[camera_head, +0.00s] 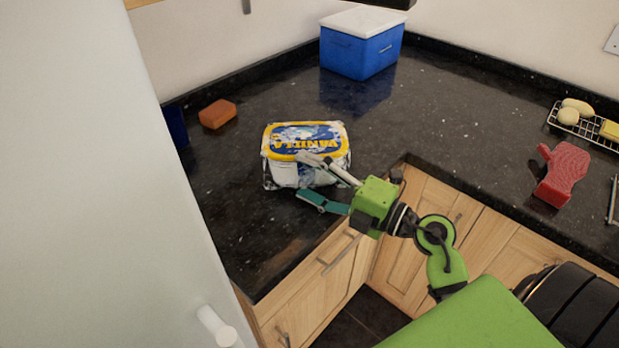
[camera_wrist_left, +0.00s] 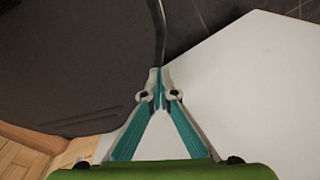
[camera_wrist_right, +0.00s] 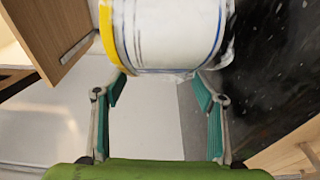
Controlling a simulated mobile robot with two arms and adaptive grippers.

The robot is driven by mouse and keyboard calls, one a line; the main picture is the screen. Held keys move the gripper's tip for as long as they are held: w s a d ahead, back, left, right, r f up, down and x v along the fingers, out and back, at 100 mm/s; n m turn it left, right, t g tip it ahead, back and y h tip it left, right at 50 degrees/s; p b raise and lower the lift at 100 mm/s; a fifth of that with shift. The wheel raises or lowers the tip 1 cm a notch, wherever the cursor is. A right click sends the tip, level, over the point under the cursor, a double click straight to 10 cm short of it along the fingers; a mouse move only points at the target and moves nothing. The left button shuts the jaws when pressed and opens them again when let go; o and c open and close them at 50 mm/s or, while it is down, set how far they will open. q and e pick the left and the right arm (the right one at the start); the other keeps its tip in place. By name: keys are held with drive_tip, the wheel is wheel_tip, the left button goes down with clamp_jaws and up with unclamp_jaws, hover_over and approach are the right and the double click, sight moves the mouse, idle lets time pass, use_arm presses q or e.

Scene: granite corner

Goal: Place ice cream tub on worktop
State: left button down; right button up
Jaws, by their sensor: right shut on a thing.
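The ice cream tub (camera_head: 308,138), white with a yellow-rimmed blue lid reading "VANILLA", is over the left part of the dark worktop (camera_head: 240,225). I cannot tell whether its base touches the surface. My right gripper (camera_head: 322,182) reaches it from the front right and is shut on it. In the right wrist view the tub (camera_wrist_right: 168,35) lies between the teal fingers (camera_wrist_right: 160,85). My left gripper (camera_wrist_left: 160,88) is shut in the left wrist view, its fingertips together with nothing clearly held. It does not show in the head view.
An orange-brown block (camera_head: 217,114) lies behind left of the tub, and a blue box with a white lid (camera_head: 361,44) stands at the back. A red item (camera_head: 562,173) and a wire rack (camera_head: 590,131) are right. A tall white panel (camera_head: 90,190) borders the left.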

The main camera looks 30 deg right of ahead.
drive_tip(key=shift+f, duration=0.5)
drive_tip(key=o, duration=1.3)
drive_tip(key=shift+f, duration=0.15)
drive_tip(key=shift+o, duration=0.2)
drive_tip(key=shift+s+f, duration=0.1)
drive_tip(key=shift+a, duration=0.1)
drive_tip(key=shift+r, duration=0.3)
drive_tip(key=shift+s+r, duration=0.1)
drive_tip(key=shift+r, duration=0.1)
drive_tip(key=b+v, duration=0.3)
drive_tip(key=v, duration=0.8)
drive_tip(key=shift+s+d+r, duration=0.3)
drive_tip(key=shift+r, duration=0.05)
